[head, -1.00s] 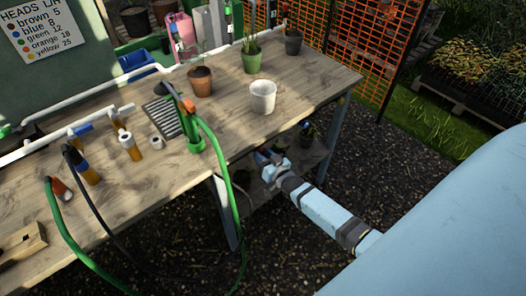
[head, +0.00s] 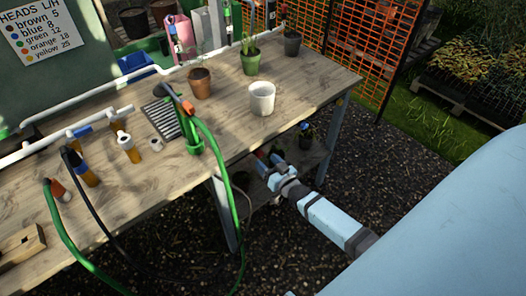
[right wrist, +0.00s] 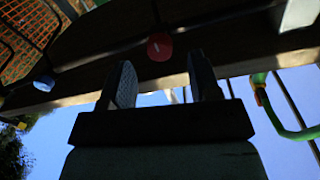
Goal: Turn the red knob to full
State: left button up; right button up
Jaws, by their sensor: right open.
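The red knob (right wrist: 159,46) shows in the right wrist view as a round red disc with a small pale mark, on a dark beam. I cannot make it out for certain in the head view. My right gripper (head: 270,158) reaches in below the front edge of the workbench, near its right end. In the right wrist view my right gripper (right wrist: 161,62) is open and empty. Its two dark fingers stand on either side of the line to the knob. The knob appears beyond the fingertips, with no contact visible. My left gripper is not in view.
A blue knob (right wrist: 43,83) is left of the red one in the wrist view, and a green hose (right wrist: 268,105) is at right. The workbench (head: 225,135) carries a white pot (head: 262,98), other pots and hoses. Gravel lies clear to the right.

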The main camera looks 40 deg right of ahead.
jog(key=s, duration=1)
jog(key=shift+s+d, duration=0.15)
jog(key=shift+s, duration=0.1)
jog(key=s+a+r+n+g+y+p, duration=0.1)
jog(key=s+a+r+n+g+p, duration=0.1)
jog(key=a, duration=0.6)
jog(key=s+a+r+n+g+y+p, duration=0.1)
jog(key=s+a+r+n+g+p, duration=0.1)
jog(key=s+a+r+g+p, duration=0.3)
jog(key=s+a+r+p, duration=0.2)
jog(key=s+a+r, duration=0.1)
jog(key=s+a, duration=0.1)
jog(key=shift+s+n+y, duration=0.3)
jog(key=shift+s+y, duration=0.1)
jog(key=shift+s, duration=0.2)
jog(key=shift+a, duration=0.1)
